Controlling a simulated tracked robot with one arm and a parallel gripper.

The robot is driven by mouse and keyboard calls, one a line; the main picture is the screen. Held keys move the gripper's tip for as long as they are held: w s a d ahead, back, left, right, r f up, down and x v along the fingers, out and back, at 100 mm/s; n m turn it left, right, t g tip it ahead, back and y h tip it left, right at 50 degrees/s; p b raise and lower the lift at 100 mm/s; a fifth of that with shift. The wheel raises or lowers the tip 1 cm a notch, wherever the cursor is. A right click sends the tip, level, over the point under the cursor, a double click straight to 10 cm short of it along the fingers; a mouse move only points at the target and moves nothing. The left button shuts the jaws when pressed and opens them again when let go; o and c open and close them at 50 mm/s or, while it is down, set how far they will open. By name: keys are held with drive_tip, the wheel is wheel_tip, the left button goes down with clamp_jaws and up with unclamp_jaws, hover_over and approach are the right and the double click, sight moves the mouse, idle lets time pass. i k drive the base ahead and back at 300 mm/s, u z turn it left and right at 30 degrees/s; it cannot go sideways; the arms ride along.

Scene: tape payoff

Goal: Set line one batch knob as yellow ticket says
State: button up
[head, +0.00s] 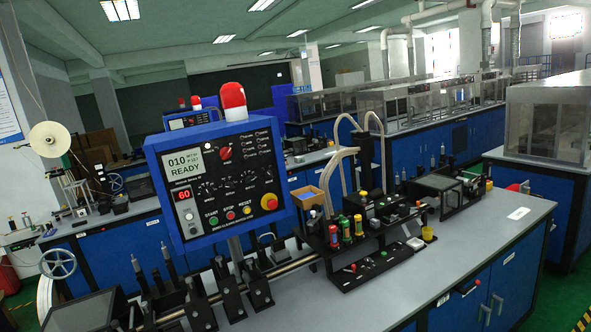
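A blue control box (161,235) stands on a grey post at centre left, with a red beacon (233,97) on top. Its black face carries a display (184,164) reading 010 and READY, and a red 60 readout (185,194). A red rotary knob (225,153) sits at the upper middle of the face; its setting is too small to read. Several black dials with white scales lie below it. I cannot tell which control is the batch knob. I make out no yellow ticket. My gripper does not show.
A grey-topped bench (420,290) runs under the box, holding clamps, rollers and a black fixture with coloured cylinders (345,228). A yellow cup (428,232) stands near it. Similar benches and a second blue control box (190,120) stand behind. The bench's front right top is mostly clear.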

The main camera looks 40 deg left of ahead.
sight(249, 179)
drive_tip(key=u, duration=0.35)
drive_tip(key=i, duration=1.25)
drive_tip(key=u, duration=0.95)
drive_tip(key=i, duration=0.4)
drive_tip(key=u, duration=0.35)
